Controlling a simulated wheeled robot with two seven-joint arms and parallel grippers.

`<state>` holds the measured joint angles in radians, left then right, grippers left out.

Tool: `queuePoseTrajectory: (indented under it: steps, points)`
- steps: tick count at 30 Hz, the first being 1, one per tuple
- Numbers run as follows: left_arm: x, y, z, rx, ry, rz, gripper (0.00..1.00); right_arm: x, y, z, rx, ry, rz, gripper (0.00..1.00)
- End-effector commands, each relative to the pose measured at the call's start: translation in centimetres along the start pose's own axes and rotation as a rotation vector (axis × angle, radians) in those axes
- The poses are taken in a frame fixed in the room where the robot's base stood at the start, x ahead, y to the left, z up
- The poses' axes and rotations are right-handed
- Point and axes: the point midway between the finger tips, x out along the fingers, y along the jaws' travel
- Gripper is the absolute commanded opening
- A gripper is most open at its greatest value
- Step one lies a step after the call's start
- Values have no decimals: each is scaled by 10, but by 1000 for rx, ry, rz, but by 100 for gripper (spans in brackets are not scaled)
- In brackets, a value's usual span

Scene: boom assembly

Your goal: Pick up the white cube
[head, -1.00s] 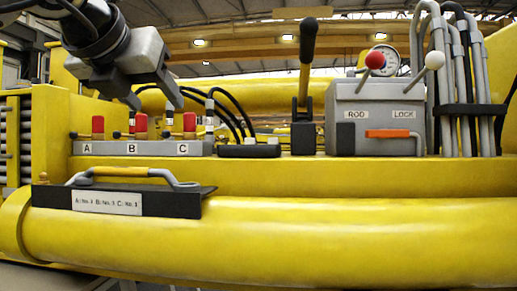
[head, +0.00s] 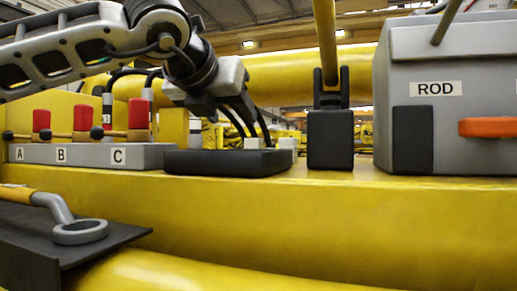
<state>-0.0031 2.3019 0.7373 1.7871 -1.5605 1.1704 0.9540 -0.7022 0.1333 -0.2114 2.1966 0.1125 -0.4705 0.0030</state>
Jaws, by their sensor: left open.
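Two small white blocks show at the right end of the low black pad (head: 225,163): one (head: 254,143) at its back edge, the other (head: 287,143) at its right corner. I cannot tell which is the white cube, or whether they rest on the pad or just behind it. My right gripper is not in view.
The grey valve block (head: 85,156) with red-topped levers stands left of the pad. A black lever base (head: 330,138) and the grey ROD box (head: 455,135) stand to the right. The yellow ledge (head: 260,205) is clear in front; a black bracket (head: 60,240) lies lower left.

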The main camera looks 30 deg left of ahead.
Motion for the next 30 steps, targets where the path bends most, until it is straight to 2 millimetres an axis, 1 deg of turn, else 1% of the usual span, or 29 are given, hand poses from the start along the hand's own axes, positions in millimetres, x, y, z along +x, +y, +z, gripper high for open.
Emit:
queuePoseTrajectory:
  steps: [1, 3, 7, 9, 13, 16, 20, 24, 27, 30]
  points:
    - [13, 0, 0, 1, 6, 0, 56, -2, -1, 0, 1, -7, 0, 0]
    - [28, 0, 1, 0, 6, 0, 56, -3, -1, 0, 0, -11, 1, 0]
    - [50, 0, 1, 0, 3, 0, 56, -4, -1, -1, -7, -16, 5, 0]
    - [57, 0, 1, -1, 3, 0, 56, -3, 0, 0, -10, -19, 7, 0]
    - [64, 0, 1, 0, 0, -1, 56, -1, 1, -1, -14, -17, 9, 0]
    - [73, 1, 4, 0, 4, 0, 56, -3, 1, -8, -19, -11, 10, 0]
    - [93, 2, 8, 0, 5, 0, 56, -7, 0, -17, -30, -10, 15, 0]
    - [110, 1, 7, -1, 2, 0, 56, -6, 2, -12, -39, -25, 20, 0]
    - [115, 1, 6, 0, 0, -1, 56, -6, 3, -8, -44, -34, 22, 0]
    - [115, 1, 6, 0, -1, -1, 56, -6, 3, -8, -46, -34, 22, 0]
